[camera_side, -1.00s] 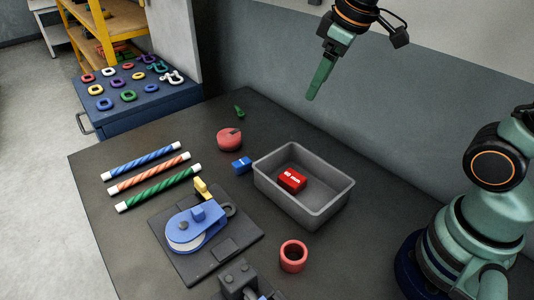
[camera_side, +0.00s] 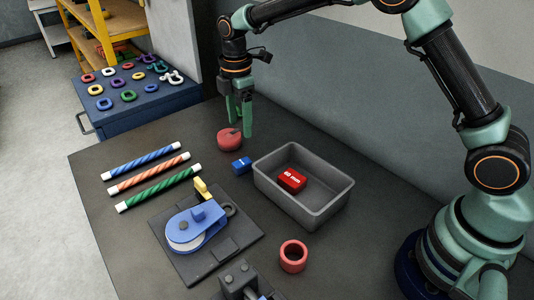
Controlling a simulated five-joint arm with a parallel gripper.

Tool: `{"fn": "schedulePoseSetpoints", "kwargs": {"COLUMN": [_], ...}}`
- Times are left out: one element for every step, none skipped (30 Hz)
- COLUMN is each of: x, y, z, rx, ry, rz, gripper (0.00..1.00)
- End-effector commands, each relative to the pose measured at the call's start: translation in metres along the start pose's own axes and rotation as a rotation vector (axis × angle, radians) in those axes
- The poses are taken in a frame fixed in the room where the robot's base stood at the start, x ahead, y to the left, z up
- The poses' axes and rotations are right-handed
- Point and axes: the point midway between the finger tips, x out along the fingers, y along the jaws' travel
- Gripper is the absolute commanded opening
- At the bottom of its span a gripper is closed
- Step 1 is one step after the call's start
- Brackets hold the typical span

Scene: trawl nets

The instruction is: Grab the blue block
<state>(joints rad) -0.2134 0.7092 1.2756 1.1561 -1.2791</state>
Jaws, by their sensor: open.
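The blue block (camera_side: 241,165) is small, with a white mark on top. It lies on the dark table between the red round piece and the grey bin (camera_side: 304,187). My gripper (camera_side: 239,127) points down with its two green fingers apart and nothing between them. In the picture it is above the block, towards the back, and its fingertips overlap the area of the red round piece (camera_side: 226,141). I cannot tell its exact height over the table.
A red block (camera_side: 292,180) lies inside the bin. Blue, orange and green striped rods (camera_side: 157,188) lie at left. A blue pulley (camera_side: 197,224) on a dark plate stands in front, with a red ring (camera_side: 293,256) to its right. The table's left front is clear.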

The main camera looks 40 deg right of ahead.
Motion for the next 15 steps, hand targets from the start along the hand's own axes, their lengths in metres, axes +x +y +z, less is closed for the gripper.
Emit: {"fn": "schedulePoseSetpoints", "kwargs": {"x": [0.006, 0.010, 0.016, 0.021, 0.026, 0.034, 0.039, 0.044, 0.050, 0.054, 0.057, 0.061, 0.063, 0.065, 0.067], "y": [0.000, -0.001, -0.001, -0.001, -0.001, -0.001, -0.001, -0.001, -0.001, -0.001, -0.001, -0.001, -0.001, -0.001, 0.000], "z": [0.000, 0.000, 0.000, 0.000, 0.000, 0.000, 0.000, 0.000, 0.000, 0.000, 0.000, 0.000, 0.000, -0.001, -0.001], "rx": [-0.004, -0.005, -0.005, -0.004, -0.004, -0.004, -0.003, -0.003, -0.003, -0.003, -0.003, -0.002, -0.002, -0.002, -0.002], "ry": [-0.001, -0.002, -0.002, -0.002, -0.002, -0.002, -0.002, -0.001, -0.002, -0.001, -0.001, -0.001, -0.001, -0.001, 0.000], "rz": [-0.004, -0.006, -0.005, -0.005, -0.006, -0.006, -0.006, -0.005, -0.006, -0.004, -0.003, -0.004, -0.003, -0.003, -0.001], "gripper": [0.72, 0.72, 0.72, 0.72, 0.72, 0.72, 0.72, 0.72, 0.72, 0.72, 0.72, 0.72, 0.72, 0.72, 0.72]}}
